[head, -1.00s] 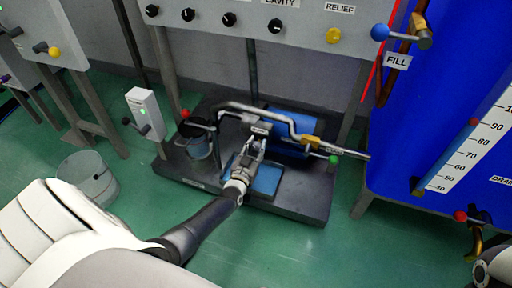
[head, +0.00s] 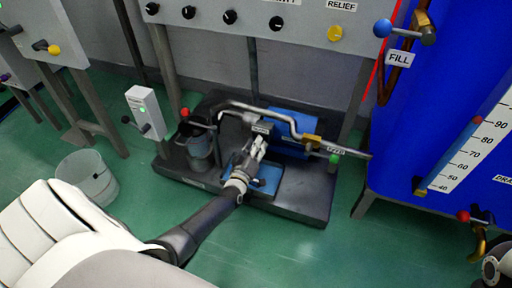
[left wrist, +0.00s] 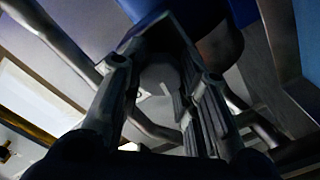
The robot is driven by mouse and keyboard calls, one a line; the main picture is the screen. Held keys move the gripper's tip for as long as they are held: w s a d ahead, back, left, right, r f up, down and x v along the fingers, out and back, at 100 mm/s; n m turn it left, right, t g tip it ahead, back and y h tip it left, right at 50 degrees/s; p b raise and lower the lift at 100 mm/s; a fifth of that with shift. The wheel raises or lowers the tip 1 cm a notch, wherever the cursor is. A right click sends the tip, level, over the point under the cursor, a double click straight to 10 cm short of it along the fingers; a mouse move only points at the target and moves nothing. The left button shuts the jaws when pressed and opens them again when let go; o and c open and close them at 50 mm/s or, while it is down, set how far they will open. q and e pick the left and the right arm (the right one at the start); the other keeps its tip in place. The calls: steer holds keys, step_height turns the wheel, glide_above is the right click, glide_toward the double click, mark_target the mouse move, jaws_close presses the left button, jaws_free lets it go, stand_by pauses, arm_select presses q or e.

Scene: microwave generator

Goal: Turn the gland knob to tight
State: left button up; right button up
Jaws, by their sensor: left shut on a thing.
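My left gripper (head: 257,150) reaches down over the pump on the dark skid, just below a small label on the pump. In the left wrist view, its two fingers (left wrist: 160,100) stand on either side of a round grey knob (left wrist: 160,76) with a pale mark, which I take to be the gland knob. The fingers are closed on it. In the head view the knob is hidden behind the fingers, and its setting cannot be read. My right gripper does not show.
A bent grey pipe (head: 270,112) runs over the pump to a brass valve with a green knob (head: 334,158). A blue motor (head: 290,120) lies behind. A red-knobbed pot (head: 200,145) is at left. The blue tank (head: 440,100) stands at right.

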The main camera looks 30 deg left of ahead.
arm_select(q)
steer(key=shift+n, duration=0.4)
steer(key=shift+f, duration=0.1)
steer(key=o, duration=1)
steer(key=v, duration=1.2)
